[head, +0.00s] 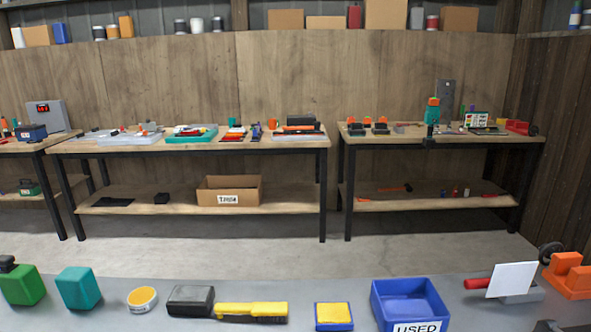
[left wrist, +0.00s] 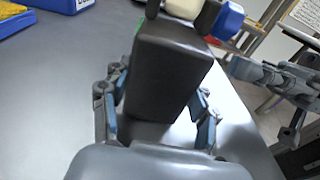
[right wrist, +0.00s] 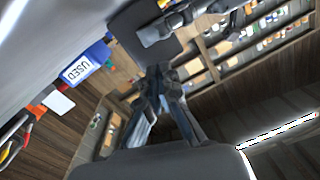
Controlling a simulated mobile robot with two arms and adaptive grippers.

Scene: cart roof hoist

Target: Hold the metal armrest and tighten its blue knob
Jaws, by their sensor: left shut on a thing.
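My left gripper (left wrist: 160,105) is shut on a dark, block-shaped metal piece, the armrest (left wrist: 168,70), in the left wrist view. Its fingers lie on both sides of the block. The blue knob (left wrist: 230,20) sits at the far end of the armrest, to the right, beside a cream-coloured part (left wrist: 184,8). My right gripper (right wrist: 158,82) has its fingertips close together and nothing visible between them in the right wrist view. It also shows at the right of the left wrist view, apart from the knob. Neither gripper shows in the head view.
A grey tabletop (head: 240,300) in front holds a blue bin marked USED (head: 408,300), a yellow tool (head: 250,310), a black box (head: 190,300), green and teal blocks, and an orange vise (head: 568,275).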

